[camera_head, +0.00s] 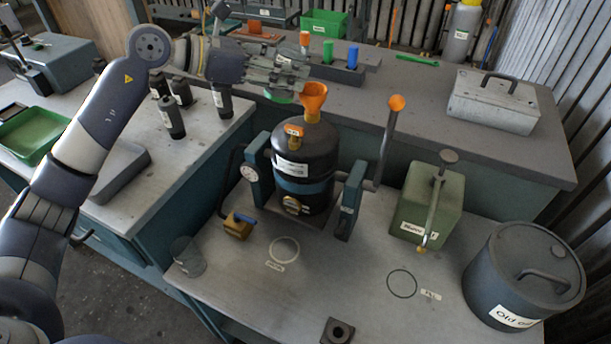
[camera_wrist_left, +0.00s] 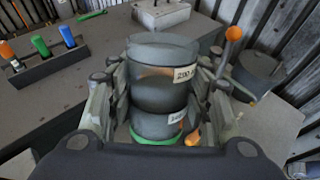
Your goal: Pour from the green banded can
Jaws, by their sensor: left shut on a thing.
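My left gripper (camera_head: 283,68) is shut on the green banded can (camera_wrist_left: 163,85), at the funnel's upper left in the head view. In the left wrist view the can is grey with white labels and a green band (camera_wrist_left: 160,139) at its near end, between both fingers. In the head view the fingers hide most of the can; its green band (camera_head: 279,97) shows below them, beside the orange funnel (camera_head: 313,98). I cannot tell the can's tilt or see liquid. My right gripper is out of view.
Dark cans (camera_head: 171,118) stand on the left bench. An orange-knobbed lever (camera_head: 388,135) rises right of the housing. A green box (camera_head: 428,200) and a lidded drum (camera_head: 522,275) stand on the front table. Marked circles (camera_head: 285,250) lie on clear tabletop.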

